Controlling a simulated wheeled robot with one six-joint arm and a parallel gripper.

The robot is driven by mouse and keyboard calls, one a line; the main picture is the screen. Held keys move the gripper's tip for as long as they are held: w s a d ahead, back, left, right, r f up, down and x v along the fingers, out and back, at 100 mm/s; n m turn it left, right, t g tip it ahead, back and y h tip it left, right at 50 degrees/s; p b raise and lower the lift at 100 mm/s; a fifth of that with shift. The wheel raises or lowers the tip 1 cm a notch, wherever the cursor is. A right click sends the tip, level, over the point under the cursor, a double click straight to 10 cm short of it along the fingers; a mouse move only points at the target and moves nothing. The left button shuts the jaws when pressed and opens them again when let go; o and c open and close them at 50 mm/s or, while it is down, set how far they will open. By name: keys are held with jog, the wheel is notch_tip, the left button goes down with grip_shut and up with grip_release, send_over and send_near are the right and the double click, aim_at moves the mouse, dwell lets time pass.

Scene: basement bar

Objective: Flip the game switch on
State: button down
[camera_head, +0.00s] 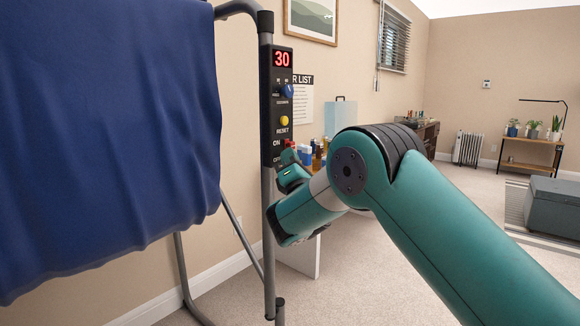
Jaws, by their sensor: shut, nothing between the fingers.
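A black control panel (277,105) is fixed to a grey metal post, with a red display reading 30 at its top. It has a blue knob (287,90) and a yellow RESET button (284,120). At its lower end are ON and OFF labels, with a small red switch (289,143) beside ON. My gripper (288,160) is shut and empty, at the panel's lower end just below the red switch. The switch's lower part is hidden by the gripper, and I cannot tell its position or whether the gripper touches it.
A blue cloth (105,140) hangs over the grey frame (267,210) at the left. Several bottles (318,152) stand behind my arm. A grey ottoman (552,205), a radiator (468,148) and a plant shelf (530,152) are at the right.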

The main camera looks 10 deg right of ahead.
jog(key=f+b, duration=0.1)
jog(key=s+a+f+b, duration=0.1)
jog(key=b, duration=0.1)
jog(key=a+f+b, duration=0.1)
jog(key=f, duration=0.1)
jog(key=shift+s, duration=0.15)
jog(key=b+v, duration=0.9)
jog(key=b, duration=0.3)
jog(key=shift+s, duration=0.5)
jog(key=shift+d+r, duration=0.1)
jog(key=shift+r, duration=0.1)
